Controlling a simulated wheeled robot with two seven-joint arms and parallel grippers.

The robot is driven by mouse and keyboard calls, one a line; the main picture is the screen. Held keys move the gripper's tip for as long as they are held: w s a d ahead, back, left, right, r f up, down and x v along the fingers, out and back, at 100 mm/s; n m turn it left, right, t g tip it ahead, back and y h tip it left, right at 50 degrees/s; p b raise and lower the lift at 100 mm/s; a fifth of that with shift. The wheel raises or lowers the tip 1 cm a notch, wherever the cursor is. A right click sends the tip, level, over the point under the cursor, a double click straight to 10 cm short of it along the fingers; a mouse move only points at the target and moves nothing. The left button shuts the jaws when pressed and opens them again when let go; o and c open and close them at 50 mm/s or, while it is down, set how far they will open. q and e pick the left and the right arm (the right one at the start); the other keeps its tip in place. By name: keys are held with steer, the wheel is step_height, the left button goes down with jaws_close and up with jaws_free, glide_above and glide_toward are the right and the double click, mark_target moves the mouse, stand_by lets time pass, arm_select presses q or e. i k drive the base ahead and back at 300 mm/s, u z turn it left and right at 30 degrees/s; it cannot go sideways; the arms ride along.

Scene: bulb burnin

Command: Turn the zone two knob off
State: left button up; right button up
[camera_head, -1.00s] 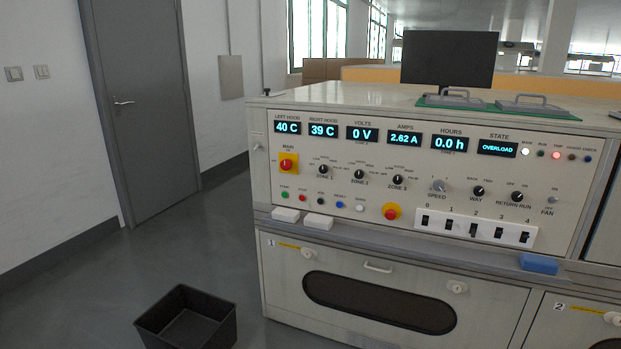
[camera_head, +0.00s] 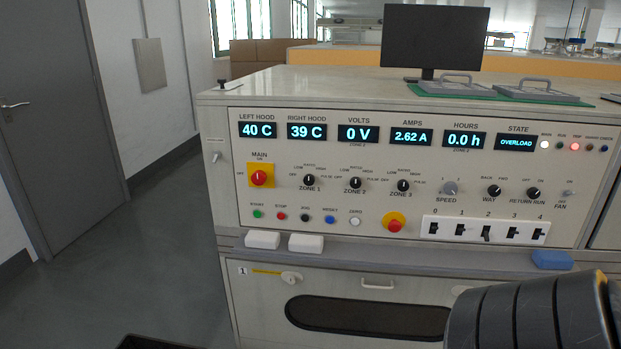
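The zone 2 knob (camera_head: 356,183) is a small black round knob on the pale front panel, the middle one of three zone knobs. Nothing touches the knobs. Neither gripper shows. A dark ribbed part of my own arm fills the bottom right corner.
The red main switch (camera_head: 259,178) on a yellow plate is left of the knobs. A red emergency button (camera_head: 394,223) and a white row of rocker switches (camera_head: 485,230) sit below. Two white blocks (camera_head: 262,239) and a blue block (camera_head: 552,260) lie on the ledge. The state display (camera_head: 515,142) reads overload.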

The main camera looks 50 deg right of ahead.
mark_target(355, 182)
steer(key=z, duration=0.45)
steer(key=i, duration=1)
steer(key=z, duration=1.05)
steer(key=i, duration=0.2)
steer(key=z, duration=0.05)
